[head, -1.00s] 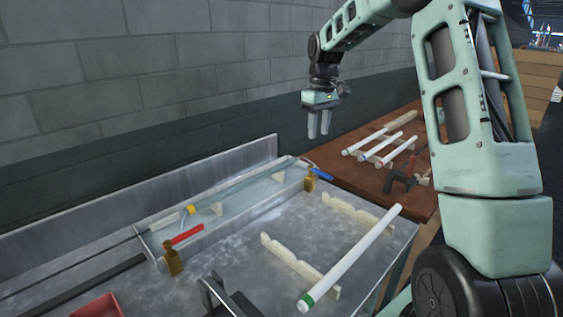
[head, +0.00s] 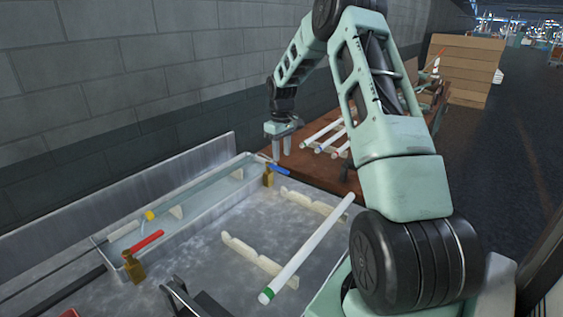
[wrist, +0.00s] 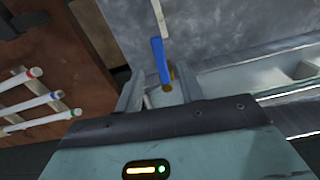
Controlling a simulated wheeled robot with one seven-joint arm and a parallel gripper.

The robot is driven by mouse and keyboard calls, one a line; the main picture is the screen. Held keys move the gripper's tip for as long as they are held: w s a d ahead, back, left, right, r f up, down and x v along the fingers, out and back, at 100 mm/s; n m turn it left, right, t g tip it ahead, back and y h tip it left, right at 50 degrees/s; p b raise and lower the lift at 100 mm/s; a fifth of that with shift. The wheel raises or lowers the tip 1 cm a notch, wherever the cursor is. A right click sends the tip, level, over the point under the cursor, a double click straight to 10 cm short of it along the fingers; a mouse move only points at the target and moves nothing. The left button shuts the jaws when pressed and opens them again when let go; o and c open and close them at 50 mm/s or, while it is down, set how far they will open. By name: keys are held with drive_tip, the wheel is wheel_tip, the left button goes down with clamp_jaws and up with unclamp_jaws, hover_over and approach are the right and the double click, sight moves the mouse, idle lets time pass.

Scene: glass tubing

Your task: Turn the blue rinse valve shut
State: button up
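The blue rinse valve has a blue lever handle (head: 278,170) on a brass body (head: 267,180) at the far right corner of the long metal trough. In the wrist view the blue handle (wrist: 160,61) points away from my gripper, and the brass body (wrist: 173,73) shows partly behind it. My gripper (head: 282,153) hangs above the valve, fingers pointing down. In the wrist view the fingers (wrist: 160,92) are apart with the valve showing in and beyond the gap. I cannot tell whether they touch it.
A red-handled valve (head: 147,240) stands at the trough's near end. A glass tube with a green end (head: 310,245) lies on notched cream supports (head: 252,256). Several tubes lie on the brown table (head: 300,172) beyond. The trough (head: 170,222) lies beside the valves.

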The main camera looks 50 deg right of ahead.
sight(282, 169)
drive_tip(key=shift+f+p, duration=0.4)
drive_tip(key=shift+f, duration=2.25)
clamp_jaws()
